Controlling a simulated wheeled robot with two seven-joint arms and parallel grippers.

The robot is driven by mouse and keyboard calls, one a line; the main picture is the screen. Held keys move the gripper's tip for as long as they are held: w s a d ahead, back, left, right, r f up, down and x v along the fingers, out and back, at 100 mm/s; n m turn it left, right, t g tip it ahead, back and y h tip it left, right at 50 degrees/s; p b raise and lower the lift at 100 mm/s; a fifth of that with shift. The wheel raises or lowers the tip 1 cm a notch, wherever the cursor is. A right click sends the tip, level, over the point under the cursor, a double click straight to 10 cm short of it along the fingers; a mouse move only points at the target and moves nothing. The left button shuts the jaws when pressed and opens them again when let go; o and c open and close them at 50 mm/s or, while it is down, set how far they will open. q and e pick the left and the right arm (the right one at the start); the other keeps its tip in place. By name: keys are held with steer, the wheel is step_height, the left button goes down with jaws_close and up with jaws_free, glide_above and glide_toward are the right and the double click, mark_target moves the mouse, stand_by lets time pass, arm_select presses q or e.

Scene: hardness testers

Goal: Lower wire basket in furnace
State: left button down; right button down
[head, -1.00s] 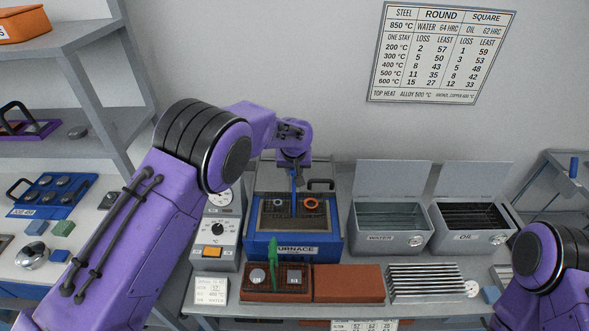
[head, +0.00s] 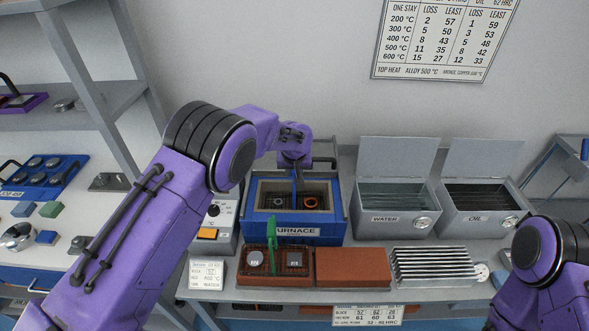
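The blue furnace (head: 334,228) stands open-topped at the middle of the bench. A dark wire basket (head: 294,204) with an upright blue handle (head: 294,187) is inside its opening, below the rim. The basket carries a small grey ring (head: 278,202) and an orange ring (head: 311,203). My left gripper (head: 294,168) is above the furnace and appears shut on the top of the blue handle, though its fingers are small in view. Whether the basket touches the furnace floor is hard to tell. My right arm is at the lower right; its gripper is out of view.
A second basket with a green handle (head: 272,247) and two discs sits on bricks in front of the furnace. The WATER tank (head: 388,222) and OIL tank (head: 470,228) stand open to the right. A slatted rack (head: 437,265) is in front of them.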

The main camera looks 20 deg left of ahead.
arm_select(q)
steer(key=shift+f, duration=0.25)
steer(key=c, duration=0.8)
jaws_free()
steer(key=shift+s+f, duration=0.1)
steer(key=b+v, duration=0.2)
steer(key=v, duration=0.8)
steer(key=shift+d+r, duration=0.1)
steer(key=shift+r, duration=0.25)
steer(key=shift+s, duration=0.1)
